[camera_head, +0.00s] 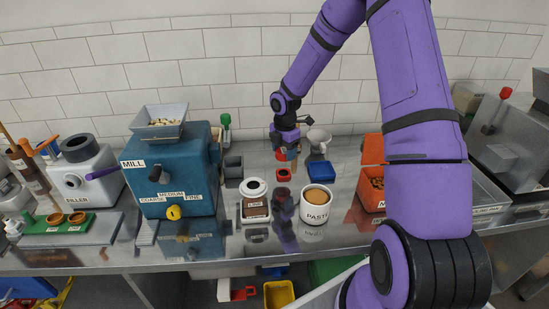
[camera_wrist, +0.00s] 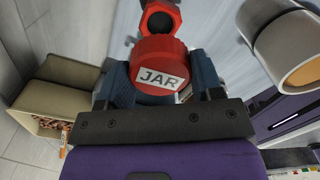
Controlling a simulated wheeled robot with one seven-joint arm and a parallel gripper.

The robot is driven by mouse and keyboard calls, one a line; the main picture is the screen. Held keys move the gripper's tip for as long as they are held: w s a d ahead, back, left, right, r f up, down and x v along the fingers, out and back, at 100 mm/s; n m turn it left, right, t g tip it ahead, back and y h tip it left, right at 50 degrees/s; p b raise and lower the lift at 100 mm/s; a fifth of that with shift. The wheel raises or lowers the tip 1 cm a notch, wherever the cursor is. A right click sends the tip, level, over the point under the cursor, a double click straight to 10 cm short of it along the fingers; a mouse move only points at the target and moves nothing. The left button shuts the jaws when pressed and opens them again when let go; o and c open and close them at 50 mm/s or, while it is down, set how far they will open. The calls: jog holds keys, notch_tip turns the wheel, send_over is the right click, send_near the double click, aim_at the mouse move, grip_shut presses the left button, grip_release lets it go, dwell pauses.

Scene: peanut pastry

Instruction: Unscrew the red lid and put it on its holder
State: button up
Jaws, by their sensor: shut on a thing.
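The red lid (camera_wrist: 160,66), labelled JAR, is between the blue fingers of my gripper (camera_wrist: 160,85) in the wrist view. My gripper (camera_head: 284,147) is shut on it, and a bit of red shows at the fingertips in the head view. A red ring with a dark hole (camera_head: 283,175) is on the counter just below the gripper; a red ring also shows beyond the lid in the wrist view (camera_wrist: 159,20). Whether the lid touches it, I cannot tell. A white-collared jar with brown contents (camera_head: 255,204) stands in front and to the left, no red lid on it.
A white PASTE cup (camera_head: 316,206) stands at the front right. A blue box (camera_head: 320,172), a white funnel-like cup (camera_head: 319,138) and an orange bin (camera_head: 371,190) are to the right. A grey container (camera_head: 233,168) and the blue mill (camera_head: 172,178) are to the left.

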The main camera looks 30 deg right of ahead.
aim_at(284, 150)
jog(key=shift+m, duration=0.3)
jog(key=shift+f, duration=2.35)
jog(key=shift+f, duration=1.15)
jog(key=o, duration=1.2)
jog(key=shift+r, duration=0.15)
notch_tip(284, 150, up, 10)
jog(key=shift+f, duration=0.1)
jog(key=shift+r, duration=0.35)
